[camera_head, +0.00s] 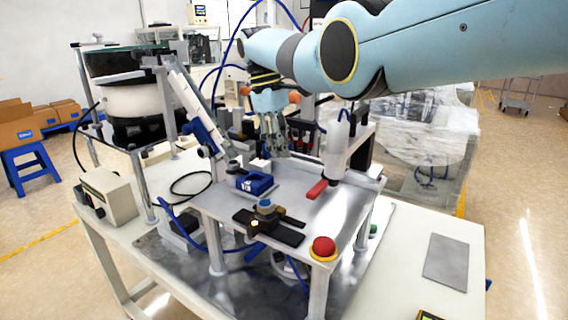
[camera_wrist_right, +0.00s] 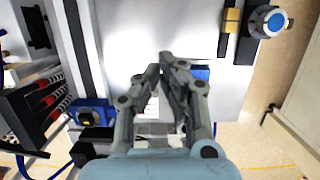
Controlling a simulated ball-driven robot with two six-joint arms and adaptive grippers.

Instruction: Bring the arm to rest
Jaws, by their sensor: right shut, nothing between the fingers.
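My right arm comes in from the upper right in the head view. Its gripper (camera_head: 274,142) points down over the back of the metal work plate (camera_head: 325,215). In the right wrist view the gripper (camera_wrist_right: 160,72) has its fingertips together, with nothing between them. A blue block fixture (camera_head: 252,184) stands on the plate, below and to the left of the gripper in the head view. My left gripper is not in either view.
A red emergency button (camera_head: 323,247) sits at the plate's front corner. A white cylindrical device with a red tip (camera_head: 317,190) stands right of the gripper. A bowl feeder (camera_head: 127,95) stands at the left. The table's right front holds a grey flat plate (camera_head: 446,262).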

